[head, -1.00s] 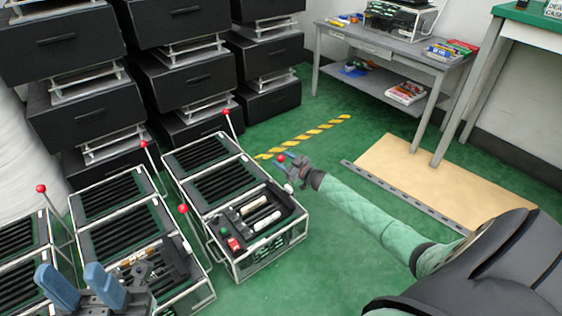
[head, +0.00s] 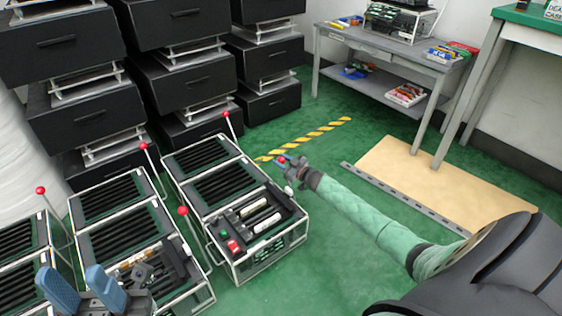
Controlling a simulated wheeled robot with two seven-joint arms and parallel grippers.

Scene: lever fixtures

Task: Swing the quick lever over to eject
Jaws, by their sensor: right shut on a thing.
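Several lever fixtures, black slatted units in metal frames, stand on the floor at the left and centre of the head view. The nearest whole fixture (head: 232,187) has a red button and a green button at its front. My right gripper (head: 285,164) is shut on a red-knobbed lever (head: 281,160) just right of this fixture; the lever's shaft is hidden. Other red-knobbed levers stand up at the fixtures, one at the back (head: 226,116) and one between two fixtures (head: 183,211). I cannot tell by a label which is the quick lever. My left gripper (head: 82,285) is open and empty at the lower left.
Black drawer stacks (head: 185,75) stand behind the fixtures. A grey bench (head: 395,50) with boxes is at the back right. A tan board (head: 440,185) lies on the floor.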

